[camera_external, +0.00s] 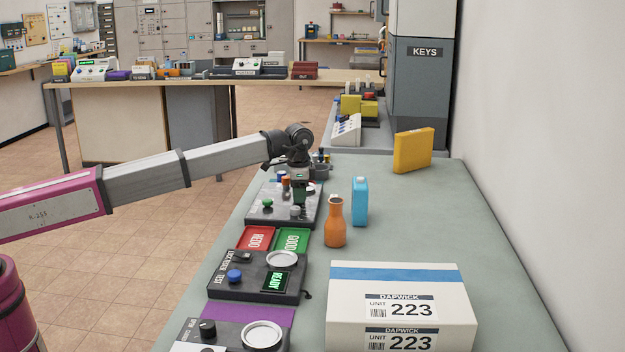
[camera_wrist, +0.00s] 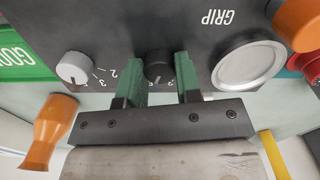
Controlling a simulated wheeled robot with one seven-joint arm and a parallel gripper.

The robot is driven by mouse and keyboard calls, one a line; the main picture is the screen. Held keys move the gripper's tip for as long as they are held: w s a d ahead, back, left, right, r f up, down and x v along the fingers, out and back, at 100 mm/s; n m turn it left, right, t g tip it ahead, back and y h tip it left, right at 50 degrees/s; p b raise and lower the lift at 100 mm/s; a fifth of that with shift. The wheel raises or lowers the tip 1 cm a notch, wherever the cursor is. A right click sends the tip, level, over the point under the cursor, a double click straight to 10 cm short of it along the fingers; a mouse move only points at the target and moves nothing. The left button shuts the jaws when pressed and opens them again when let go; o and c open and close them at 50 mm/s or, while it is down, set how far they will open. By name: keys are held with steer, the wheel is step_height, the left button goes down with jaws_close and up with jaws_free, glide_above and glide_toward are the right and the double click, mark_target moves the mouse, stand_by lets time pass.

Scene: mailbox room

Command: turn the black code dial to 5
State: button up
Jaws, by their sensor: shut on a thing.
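The black code dial (camera_wrist: 158,65) is a round black knob on a dark grey panel, between my gripper's green fingers in the wrist view. My gripper (camera_wrist: 160,75) is shut on it, one finger at each side. Small white marks show by the dial's near edge, partly covered by my gripper; I cannot tell the pointed number. In the external view my gripper (camera_external: 299,198) is low over the dark panel (camera_external: 262,213) and the black dial cannot be made out there.
A white-grey dial (camera_wrist: 72,68) with numbers sits left of the black one. A round silver disc (camera_wrist: 246,64), an orange knob (camera_wrist: 298,22) and a red one lie to the right. The orange bottle (camera_external: 336,222) and blue carton (camera_external: 360,201) stand near the panel.

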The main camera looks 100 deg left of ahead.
stand_by(0.3)
steer(key=o, duration=0.9)
steer(key=shift+r, duration=0.1)
step_height(320, 180, up, 11)
steer(key=shift+f, duration=0.15)
